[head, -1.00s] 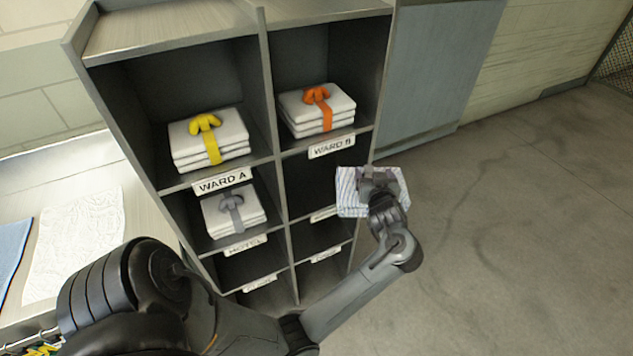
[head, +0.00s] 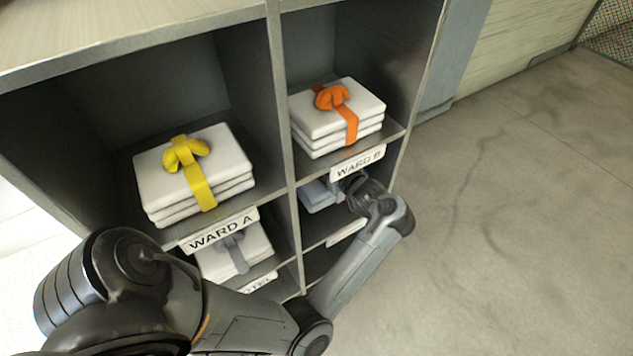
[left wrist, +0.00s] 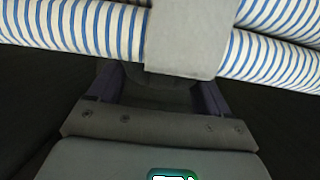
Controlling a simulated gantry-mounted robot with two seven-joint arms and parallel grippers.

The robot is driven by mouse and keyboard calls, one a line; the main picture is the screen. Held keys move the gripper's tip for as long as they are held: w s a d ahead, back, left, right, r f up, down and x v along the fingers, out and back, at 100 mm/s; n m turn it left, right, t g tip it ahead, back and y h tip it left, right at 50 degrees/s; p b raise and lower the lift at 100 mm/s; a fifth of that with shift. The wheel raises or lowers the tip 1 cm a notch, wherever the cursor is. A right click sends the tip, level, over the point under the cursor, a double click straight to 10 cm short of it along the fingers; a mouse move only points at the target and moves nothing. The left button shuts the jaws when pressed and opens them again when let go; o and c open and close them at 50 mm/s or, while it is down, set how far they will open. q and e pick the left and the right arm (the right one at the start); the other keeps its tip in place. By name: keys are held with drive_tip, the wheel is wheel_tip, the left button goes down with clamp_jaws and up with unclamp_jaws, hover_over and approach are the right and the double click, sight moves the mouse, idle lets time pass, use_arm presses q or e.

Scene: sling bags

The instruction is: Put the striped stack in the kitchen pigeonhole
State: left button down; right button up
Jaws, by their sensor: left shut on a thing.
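The striped stack shows large across the top of the left wrist view (left wrist: 80,28), white with blue stripes and a grey strap (left wrist: 188,40) around it. In the head view a small bluish part of the stack (head: 317,197) shows inside the right-hand pigeonhole below the WARD B label (head: 357,164). My left gripper (head: 347,187) is shut on the stack at that pigeonhole's opening; my wrist hides much of the stack. The label under this pigeonhole (head: 345,233) is partly covered and unreadable, so I cannot tell whether it says kitchen. My right gripper is not in view.
A white stack with a yellow band (head: 150,185) fills the WARD A pigeonhole. One with an orange band (head: 305,117) sits above my gripper. A grey-banded white stack (head: 255,243) lies to the left. Bare floor (head: 510,200) lies right of the shelf.

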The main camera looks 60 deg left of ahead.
use_arm(q)
wheel_tip(320, 180, down, 4)
drive_tip(key=shift+r+b, duration=0.15)
drive_tip(key=shift+b, duration=0.15)
drive_tip(key=shift+f+b, duration=0.35)
drive_tip(key=shift+f, duration=1.55)
drive_tip(key=shift+f, duration=0.15)
unclamp_jaws()
